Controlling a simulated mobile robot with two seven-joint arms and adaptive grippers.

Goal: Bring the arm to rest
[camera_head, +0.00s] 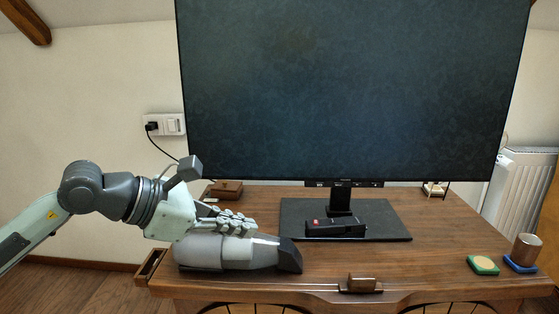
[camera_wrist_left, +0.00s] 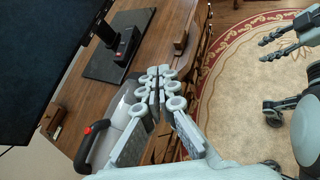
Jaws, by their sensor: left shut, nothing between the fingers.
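My left arm comes in from the left in the head view. Its gripper (camera_head: 252,226) is shut and empty, over the near left part of the desk. In the left wrist view the fingertips (camera_wrist_left: 162,76) meet with nothing between them. A grey handheld device with a dark nozzle, like a small vacuum (camera_head: 225,256), lies on the desk just below and in front of the gripper. It also shows in the wrist view (camera_wrist_left: 122,104), beside the fingers; I cannot tell whether they touch. My right gripper (camera_wrist_left: 268,49) shows at the wrist view's upper right, fingers apart and empty.
A large monitor (camera_head: 345,90) stands on a dark mat (camera_head: 385,222) on the wooden desk (camera_head: 425,262). A black device (camera_head: 335,228) lies before its stand. A small brown box (camera_head: 226,190) is behind the gripper.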

